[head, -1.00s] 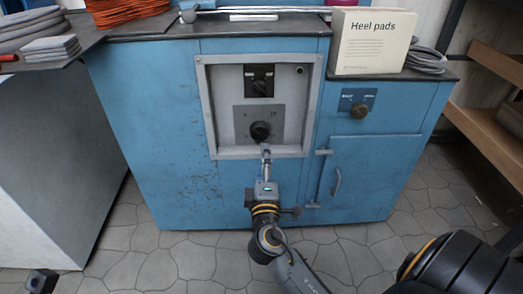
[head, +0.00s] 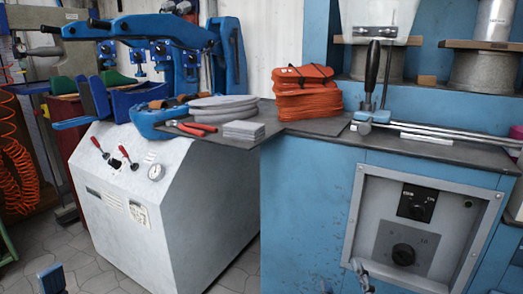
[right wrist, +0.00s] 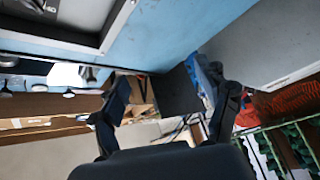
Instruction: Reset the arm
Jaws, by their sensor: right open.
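My right gripper (head: 361,272) shows at the bottom edge of the head view, in front of the lower left part of the grey control panel (head: 352,222). In the right wrist view my right gripper (right wrist: 176,90) has its two dark fingers spread wide, with nothing between them. A small part that looks like my left gripper (head: 50,279) shows in the bottom left corner of the head view; its jaws are too small to read. Most of both arms is out of view.
The panel's lower black knob (head: 403,254) is close to my right gripper. The blue cabinet (head: 305,210) and a grey machine (head: 200,220) with red levers stand ahead. The dark worktop (head: 330,127) carries orange sheets (head: 305,95) and pliers (head: 190,129).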

